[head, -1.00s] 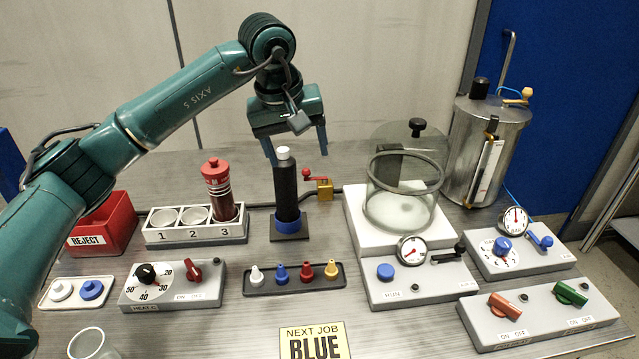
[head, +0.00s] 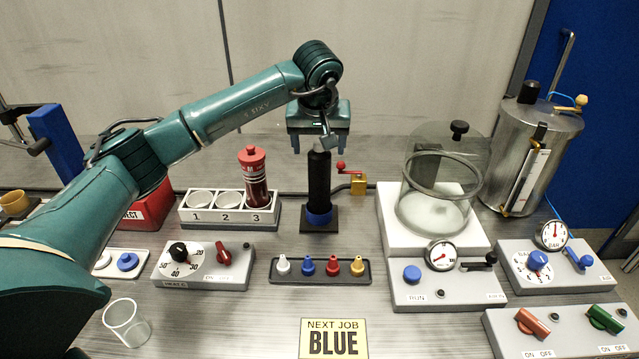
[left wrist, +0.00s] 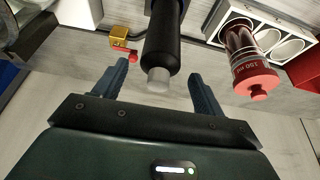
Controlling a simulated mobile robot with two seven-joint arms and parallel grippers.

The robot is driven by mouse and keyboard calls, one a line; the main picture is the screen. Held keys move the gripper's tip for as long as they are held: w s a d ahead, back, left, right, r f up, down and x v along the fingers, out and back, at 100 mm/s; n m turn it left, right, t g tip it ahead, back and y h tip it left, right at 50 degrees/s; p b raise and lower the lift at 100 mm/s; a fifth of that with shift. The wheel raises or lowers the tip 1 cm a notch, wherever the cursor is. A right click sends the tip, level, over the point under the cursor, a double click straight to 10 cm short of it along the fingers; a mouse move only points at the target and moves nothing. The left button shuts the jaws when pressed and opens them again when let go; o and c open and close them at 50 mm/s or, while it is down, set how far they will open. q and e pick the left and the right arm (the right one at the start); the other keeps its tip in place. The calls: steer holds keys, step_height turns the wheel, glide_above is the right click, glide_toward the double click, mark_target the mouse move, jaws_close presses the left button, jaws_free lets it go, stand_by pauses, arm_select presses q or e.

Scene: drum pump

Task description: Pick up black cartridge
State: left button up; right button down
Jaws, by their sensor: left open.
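The black cartridge (head: 319,185) stands upright in a blue ring on a dark square base (head: 320,224). Its white tip shows in the left wrist view, where the black cartridge (left wrist: 164,38) points toward my gripper between the two fingers. My left gripper (head: 318,150) is open, just above and behind the cartridge's top in the head view. In the left wrist view the left gripper's fingers (left wrist: 157,85) stand apart on either side of the cartridge's tip, with nothing held. My right gripper is not in view.
A rack (head: 228,212) with a red-capped cylinder (head: 254,175) in slot 3 stands left of the cartridge. A small yellow valve (head: 358,185) with a red handle is close on its right. A glass chamber (head: 440,195) stands farther right.

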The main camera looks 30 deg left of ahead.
arm_select(q)
steer(key=shift+x, duration=1.35)
steer(key=shift+d, duration=0.1)
steer(key=shift+c, duration=0.5)
jaws_close()
